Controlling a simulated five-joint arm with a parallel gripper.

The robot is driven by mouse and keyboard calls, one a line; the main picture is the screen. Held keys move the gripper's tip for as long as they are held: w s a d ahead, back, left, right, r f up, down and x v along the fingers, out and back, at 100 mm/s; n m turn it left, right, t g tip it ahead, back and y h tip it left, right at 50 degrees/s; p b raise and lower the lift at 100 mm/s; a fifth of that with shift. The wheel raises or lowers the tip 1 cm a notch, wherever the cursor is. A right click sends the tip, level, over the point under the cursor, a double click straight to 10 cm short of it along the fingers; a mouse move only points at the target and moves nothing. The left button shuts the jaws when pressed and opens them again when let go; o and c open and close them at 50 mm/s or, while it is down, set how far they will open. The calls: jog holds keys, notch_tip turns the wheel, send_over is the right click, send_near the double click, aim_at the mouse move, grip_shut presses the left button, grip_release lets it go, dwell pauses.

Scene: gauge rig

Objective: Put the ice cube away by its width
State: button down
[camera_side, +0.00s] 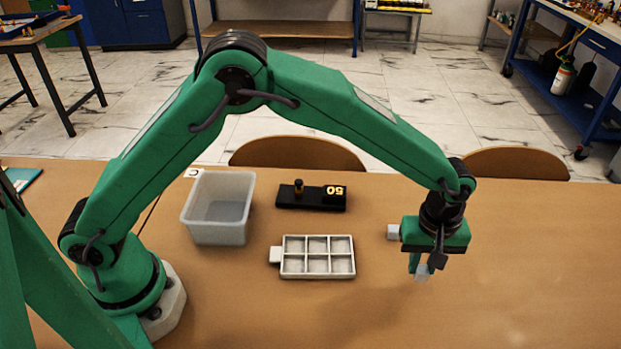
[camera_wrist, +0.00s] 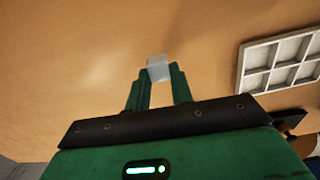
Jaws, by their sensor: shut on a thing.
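The ice cube (camera_side: 423,273) is a small pale, whitish block. My gripper (camera_side: 417,265) is shut on it and holds it over the right part of the table, right of the tray. In the wrist view the cube (camera_wrist: 158,67) sits between the two green fingertips (camera_wrist: 160,76) and sticks out past them. The white tray (camera_side: 318,277) has two rows of square compartments, which look empty, and a tab on its left. Part of the tray (camera_wrist: 240,72) shows at the right of the wrist view. The black gauge (camera_side: 310,206) has a brass-coloured post and a display with yellow digits resembling 50.
A translucent white bin (camera_side: 218,238) stands left of the gauge and looks empty. The wooden table (camera_side: 520,270) is clear on the right and in front of the tray. Two chair backs (camera_side: 297,153) stand along its far edge.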

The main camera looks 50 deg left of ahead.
jog(key=s+d+r, duration=0.4)
jog(key=s+r, duration=0.3)
jog(key=s, duration=0.3)
jog(key=shift+s+d+r, duration=0.35)
jog(key=shift+d+r, duration=0.05)
jog(key=shift+a, duration=0.1)
jog(key=s+a, duration=0.3)
jog(key=a, duration=0.5)
jog(key=s+a, duration=0.3)
jog(key=a, duration=0.6)
jog(key=shift+s+r, duration=0.15)
jog(key=shift+r, duration=0.2)
send_over(317, 246)
notch_tip(317, 246, down, 7)
jog(key=shift+f, duration=2.05)
jog(key=shift+f, duration=0.2)
